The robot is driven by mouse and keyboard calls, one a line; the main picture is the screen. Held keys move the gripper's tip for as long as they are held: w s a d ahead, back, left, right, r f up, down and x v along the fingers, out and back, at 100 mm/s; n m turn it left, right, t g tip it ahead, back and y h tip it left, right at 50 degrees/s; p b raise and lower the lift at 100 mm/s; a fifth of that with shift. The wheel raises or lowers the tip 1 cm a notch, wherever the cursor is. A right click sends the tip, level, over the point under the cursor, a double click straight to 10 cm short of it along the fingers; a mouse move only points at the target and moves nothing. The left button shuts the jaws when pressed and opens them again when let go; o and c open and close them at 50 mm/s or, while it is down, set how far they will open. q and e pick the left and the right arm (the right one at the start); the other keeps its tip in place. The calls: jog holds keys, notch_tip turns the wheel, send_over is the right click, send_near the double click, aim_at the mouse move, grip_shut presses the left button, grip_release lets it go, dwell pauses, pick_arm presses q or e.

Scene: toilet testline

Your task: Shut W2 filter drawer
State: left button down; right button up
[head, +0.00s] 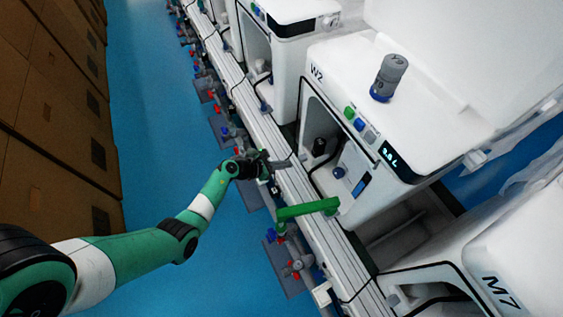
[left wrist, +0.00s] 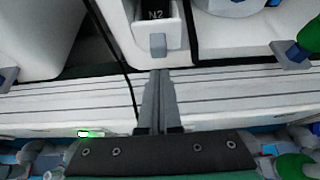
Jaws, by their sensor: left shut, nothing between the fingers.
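The machine marked W2 (head: 345,90) stands right of centre in the head view, its front bay open toward the rail. My left gripper (head: 286,163) is at the rail in front of this machine, shut and empty. In the left wrist view its closed fingers (left wrist: 158,76) point at a small drawer (left wrist: 157,14) whose label reads like N2. I cannot make out the drawer in the head view. My right gripper is not in view.
A green bar (head: 307,209) juts over the white rail (head: 325,240) near the bay. A grey cylinder (head: 388,77) stands on the W2 machine's top. The M7 machine (head: 500,250) is at lower right. Blue floor (head: 160,120) is clear left of the rail.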

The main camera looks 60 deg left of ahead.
pick_arm(q)
jog(key=p+v, duration=0.5)
jog(key=v, duration=0.6)
jog(key=shift+s+f, duration=0.3)
jog(key=shift+w, duration=0.1)
